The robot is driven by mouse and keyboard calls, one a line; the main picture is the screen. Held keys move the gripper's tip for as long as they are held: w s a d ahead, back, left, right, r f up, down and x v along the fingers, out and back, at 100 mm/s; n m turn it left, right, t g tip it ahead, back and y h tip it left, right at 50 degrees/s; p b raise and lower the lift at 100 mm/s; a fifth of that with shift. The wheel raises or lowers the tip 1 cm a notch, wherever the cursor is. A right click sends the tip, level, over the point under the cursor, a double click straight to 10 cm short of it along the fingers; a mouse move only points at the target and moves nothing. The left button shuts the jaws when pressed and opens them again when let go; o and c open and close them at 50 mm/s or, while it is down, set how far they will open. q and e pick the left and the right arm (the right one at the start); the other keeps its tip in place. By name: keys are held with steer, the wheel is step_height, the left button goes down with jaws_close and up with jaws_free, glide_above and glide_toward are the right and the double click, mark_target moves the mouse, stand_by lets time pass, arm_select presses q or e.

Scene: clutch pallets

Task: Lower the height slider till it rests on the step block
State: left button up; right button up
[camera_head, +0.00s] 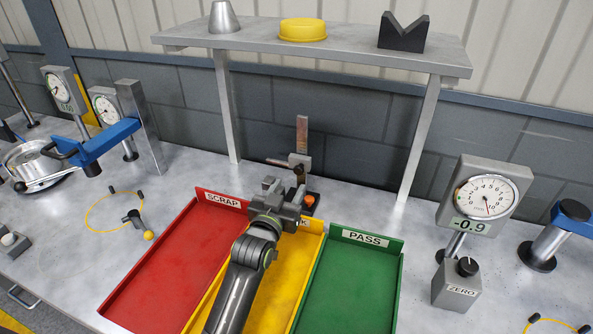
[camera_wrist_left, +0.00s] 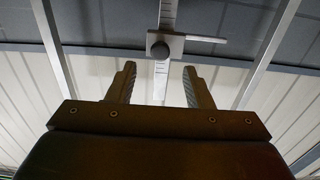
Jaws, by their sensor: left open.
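The height gauge's upright scale (camera_head: 302,130) stands behind the yellow tray in the head view. Its slider (camera_head: 299,161) sits partway up, with a thin jaw pointing left. In the left wrist view, which appears upside down, the slider (camera_wrist_left: 172,46) shows a dark round knob, with its jaw pointing right. My left gripper (camera_head: 284,188) is open and empty, just in front of the gauge. In the wrist view its two fingers (camera_wrist_left: 160,86) stand apart, one on each side of the scale's line, not visibly touching it. I cannot make out the step block; my gripper hides part of the gauge's foot.
An orange round piece (camera_head: 308,200) is right of the gripper. Red (camera_head: 165,262), yellow (camera_head: 272,290) and green (camera_head: 350,285) trays lie in front. A shelf (camera_head: 340,52) spans above the gauge on legs. A dial gauge (camera_head: 485,195) stands at right.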

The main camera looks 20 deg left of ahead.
mark_target(298, 172)
arm_select(q)
steer(key=w, duration=0.6)
steer(key=shift+w+d+p, duration=0.1)
steer(key=shift+w+p, duration=0.25)
steer(key=shift+p, duration=0.05)
steer(key=shift+c, duration=0.5)
jaws_close()
